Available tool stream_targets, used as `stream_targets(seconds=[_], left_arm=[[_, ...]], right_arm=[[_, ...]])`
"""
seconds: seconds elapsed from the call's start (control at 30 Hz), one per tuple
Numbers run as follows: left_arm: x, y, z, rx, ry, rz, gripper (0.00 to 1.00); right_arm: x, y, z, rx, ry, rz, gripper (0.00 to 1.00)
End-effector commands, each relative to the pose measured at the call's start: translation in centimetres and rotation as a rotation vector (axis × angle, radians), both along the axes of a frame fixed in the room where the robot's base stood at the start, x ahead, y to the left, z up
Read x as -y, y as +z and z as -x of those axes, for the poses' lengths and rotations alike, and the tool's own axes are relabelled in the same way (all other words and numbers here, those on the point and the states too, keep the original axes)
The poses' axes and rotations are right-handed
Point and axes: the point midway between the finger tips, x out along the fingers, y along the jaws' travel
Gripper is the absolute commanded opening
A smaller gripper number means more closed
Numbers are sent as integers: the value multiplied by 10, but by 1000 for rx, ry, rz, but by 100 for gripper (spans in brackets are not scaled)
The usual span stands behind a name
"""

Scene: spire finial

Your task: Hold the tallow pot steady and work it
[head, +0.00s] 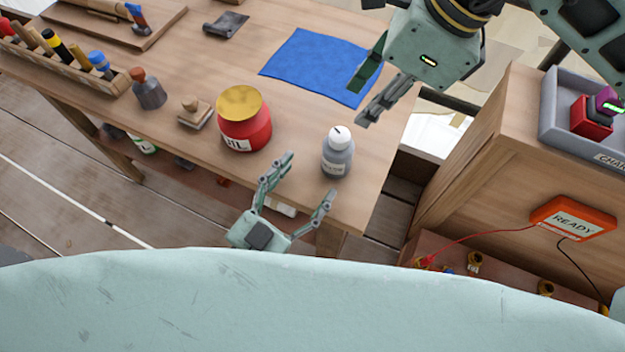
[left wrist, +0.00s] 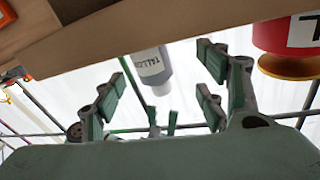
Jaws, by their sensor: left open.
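The tallow pot (head: 337,160) is a small grey bottle with a white cap and a pale label. It stands upright near the front right of the wooden table. It also shows upside down in the left wrist view (left wrist: 152,70), its label partly readable, between and beyond the fingers. My left gripper (head: 309,174) is open and empty at the table's front edge, with its fingers apart and pointing toward the pot, not touching it. My right gripper (head: 361,106) is open and empty above the table's right side, behind the pot, near a blue cloth.
A red pot with a gold lid (head: 245,130) stands left of the tallow pot. The blue cloth (head: 320,66) lies behind. A cabinet (head: 500,150) stands at right.

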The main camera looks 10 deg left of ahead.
Motion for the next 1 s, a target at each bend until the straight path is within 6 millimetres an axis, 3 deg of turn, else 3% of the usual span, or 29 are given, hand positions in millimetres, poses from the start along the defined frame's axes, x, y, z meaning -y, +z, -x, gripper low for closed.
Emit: stream_targets(seconds=[0.33,0.7,1.0], left_arm=[[19,-1,-10,-140,-38,141,66],[46,-1,-56,-139,-38,141,66],[54,-2,-71,-141,-39,139,66]], right_arm=[[0,0,0,0,0,0,31],[0,0,0,0,0,0,31],[0,0,0,0,0,0,31]])
